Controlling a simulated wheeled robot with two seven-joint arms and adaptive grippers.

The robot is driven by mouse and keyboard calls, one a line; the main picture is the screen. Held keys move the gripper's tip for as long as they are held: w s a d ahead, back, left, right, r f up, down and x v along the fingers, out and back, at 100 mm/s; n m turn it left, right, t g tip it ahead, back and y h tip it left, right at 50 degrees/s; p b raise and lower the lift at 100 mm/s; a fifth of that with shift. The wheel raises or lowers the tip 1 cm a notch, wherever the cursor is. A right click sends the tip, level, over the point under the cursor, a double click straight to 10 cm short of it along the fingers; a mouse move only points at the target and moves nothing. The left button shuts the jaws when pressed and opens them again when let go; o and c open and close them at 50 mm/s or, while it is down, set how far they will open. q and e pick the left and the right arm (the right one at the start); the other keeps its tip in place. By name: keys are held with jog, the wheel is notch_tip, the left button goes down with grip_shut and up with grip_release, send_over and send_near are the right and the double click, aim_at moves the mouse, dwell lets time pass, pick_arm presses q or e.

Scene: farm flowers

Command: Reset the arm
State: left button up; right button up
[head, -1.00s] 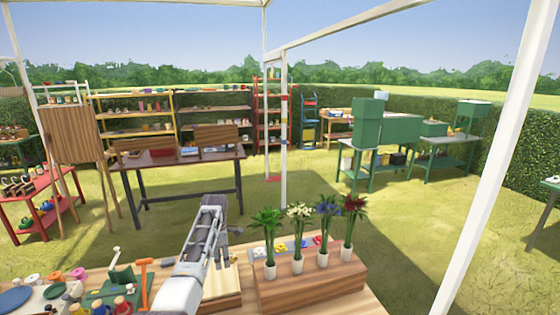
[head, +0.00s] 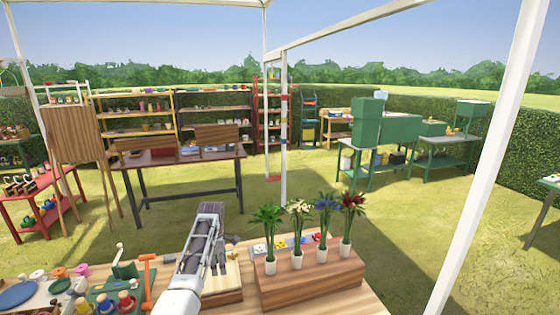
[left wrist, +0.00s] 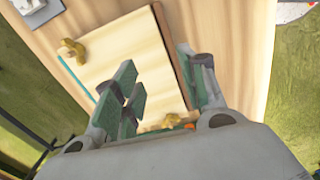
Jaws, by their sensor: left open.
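My left arm comes in from the bottom of the head view. My left gripper (head: 222,265) hangs beside the arm's raised link, over a light wooden board on a block (head: 228,290). In the left wrist view the two green-padded fingers (left wrist: 165,90) stand wide apart with nothing between them. The pale board (left wrist: 120,60) lies below them, with small brownish pieces at its edges. No right gripper shows.
A wooden stand (head: 312,285) holding several flowers in white holders is close on the right of my left gripper. An orange-handled tool (head: 148,272) and a green tray of coloured pegs lie to its left. White canopy posts (head: 490,170) rise beyond the worktable.

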pick_arm(q)
jog(key=s+a+f+m+t, duration=0.1)
jog(key=s+a+f+m, duration=0.1)
jog(key=s+f+m, duration=0.45)
jog(key=s+a+f+m+t, duration=0.1)
jog(key=s+a+f+m, duration=0.25)
jog(key=s, duration=0.55)
jog(key=s+d+r+m, duration=0.2)
jog(key=s+m, duration=0.2)
jog(key=s, duration=0.4)
jog(key=s+d+r+m+t, duration=0.15)
jog(key=s+m, duration=0.25)
jog(key=s, duration=0.5)
jog(key=s+d+r+m, duration=0.2)
jog(key=s+m, duration=0.2)
jog(key=s, duration=0.4)
notch_tip(320, 180, down, 34)
jog(key=s+g+b, duration=0.1)
jog(key=s+b, duration=0.1)
jog(key=s+a+f+g+b, duration=0.1)
jog(key=s+a+f, duration=0.1)
jog(key=s+f, duration=0.9)
jog(key=s+a+f, duration=0.2)
jog(key=s+f, duration=0.9)
jog(key=shift+s+f+m+g+b, duration=0.15)
jog(key=shift+s+m+g+b, duration=0.2)
jog(key=shift+m+b, duration=0.05)
